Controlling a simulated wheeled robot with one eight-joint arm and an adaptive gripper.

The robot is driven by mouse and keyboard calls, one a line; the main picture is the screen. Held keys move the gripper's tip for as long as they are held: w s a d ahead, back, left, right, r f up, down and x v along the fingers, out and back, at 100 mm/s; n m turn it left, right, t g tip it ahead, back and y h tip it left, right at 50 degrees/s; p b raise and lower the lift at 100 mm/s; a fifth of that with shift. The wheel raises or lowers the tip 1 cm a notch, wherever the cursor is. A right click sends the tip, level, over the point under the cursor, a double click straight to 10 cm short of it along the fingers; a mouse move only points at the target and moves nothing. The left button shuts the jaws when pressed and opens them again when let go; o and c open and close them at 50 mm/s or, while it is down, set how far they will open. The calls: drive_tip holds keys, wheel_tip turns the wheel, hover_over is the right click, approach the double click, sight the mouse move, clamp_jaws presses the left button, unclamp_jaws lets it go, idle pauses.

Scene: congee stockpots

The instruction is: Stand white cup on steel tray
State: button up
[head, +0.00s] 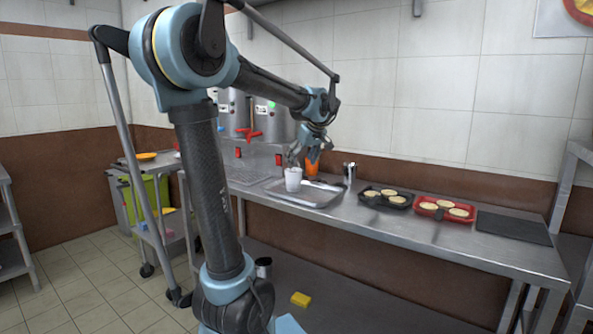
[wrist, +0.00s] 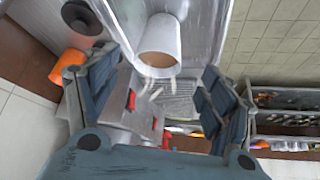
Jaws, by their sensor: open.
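The white cup (head: 293,180) stands upright on the left part of the steel tray (head: 322,204) in the head view. In the wrist view the cup (wrist: 165,33) is at top centre, its round tan end facing the camera, with the shiny tray (wrist: 213,22) around it. My gripper (head: 300,154) is just above the cup in the head view. In the wrist view my gripper (wrist: 160,75) has its fingers spread wide, with the cup between and beyond their tips. The gripper is open and holds nothing; I cannot tell whether a finger touches the cup.
An orange cup (head: 312,168) stands close behind the tray, and a steel cup (head: 349,173) is right of it. A black pan (head: 385,197) and a red pan (head: 443,209) hold pale round pieces. Stockpots with red taps (head: 252,134) stand behind left.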

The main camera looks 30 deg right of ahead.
drive_tip(key=s+a+f+g, duration=0.1)
drive_tip(key=a+f, duration=0.2)
drive_tip(key=a, duration=0.6)
drive_tip(key=s+a+f+g+y, duration=0.1)
drive_tip(key=a+f, duration=0.1)
drive_tip(key=a, duration=0.6)
drive_tip(key=s+a+f+g, duration=0.1)
drive_tip(key=a+f, duration=0.2)
drive_tip(key=a, duration=0.6)
drive_tip(key=s+a+f+g+h, duration=0.1)
drive_tip(key=s+a+f, duration=1.3)
drive_tip(key=s+f, duration=0.1)
drive_tip(key=shift+s+f, duration=0.15)
drive_tip(key=shift+f, duration=0.75)
drive_tip(key=shift+a, duration=0.1)
